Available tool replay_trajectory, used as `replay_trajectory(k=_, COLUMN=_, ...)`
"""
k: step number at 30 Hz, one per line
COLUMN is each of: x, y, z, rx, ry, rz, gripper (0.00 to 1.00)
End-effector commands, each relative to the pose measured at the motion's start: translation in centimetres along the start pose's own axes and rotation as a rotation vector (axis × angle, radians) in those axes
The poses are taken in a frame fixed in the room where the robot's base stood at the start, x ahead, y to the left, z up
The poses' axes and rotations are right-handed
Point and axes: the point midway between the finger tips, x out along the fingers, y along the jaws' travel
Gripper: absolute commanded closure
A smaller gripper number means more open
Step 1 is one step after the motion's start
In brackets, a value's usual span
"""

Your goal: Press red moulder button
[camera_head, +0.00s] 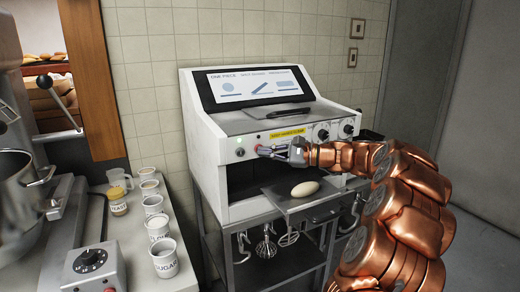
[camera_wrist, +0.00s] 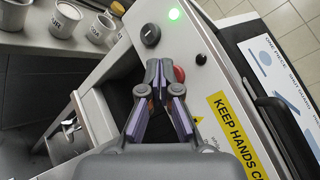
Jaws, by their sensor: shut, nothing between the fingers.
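The white moulder (camera_head: 208,150) stands against the tiled wall with a sloped screen on top and a control panel in front. The red button (camera_wrist: 180,74) shows in the wrist view on the panel, just right of my fingertips and partly hidden by them. My gripper (camera_head: 262,151) is shut and empty, its tips at the panel's left part; it also shows in the wrist view (camera_wrist: 158,66). The tips look very close to the button; I cannot tell whether they touch it. A green light (camera_wrist: 174,13) glows on the panel, near a black knob (camera_wrist: 150,35).
A yellow warning label (camera_wrist: 236,130) is beside the button. A pale dough piece (camera_head: 305,189) lies on the tray (camera_head: 285,205) below my gripper. Several labelled canisters (camera_head: 163,258) stand on the left counter (camera_head: 128,225). A mixer bowl (camera_head: 18,190) is at far left.

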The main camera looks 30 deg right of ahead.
Motion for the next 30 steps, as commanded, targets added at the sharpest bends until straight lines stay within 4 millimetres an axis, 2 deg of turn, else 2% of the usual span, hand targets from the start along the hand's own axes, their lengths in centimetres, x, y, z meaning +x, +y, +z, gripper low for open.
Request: replay_trajectory(k=30, x=0.51, y=-0.41, z=-0.35, rx=-0.001, ry=0.001, rz=0.001, gripper=1.0)
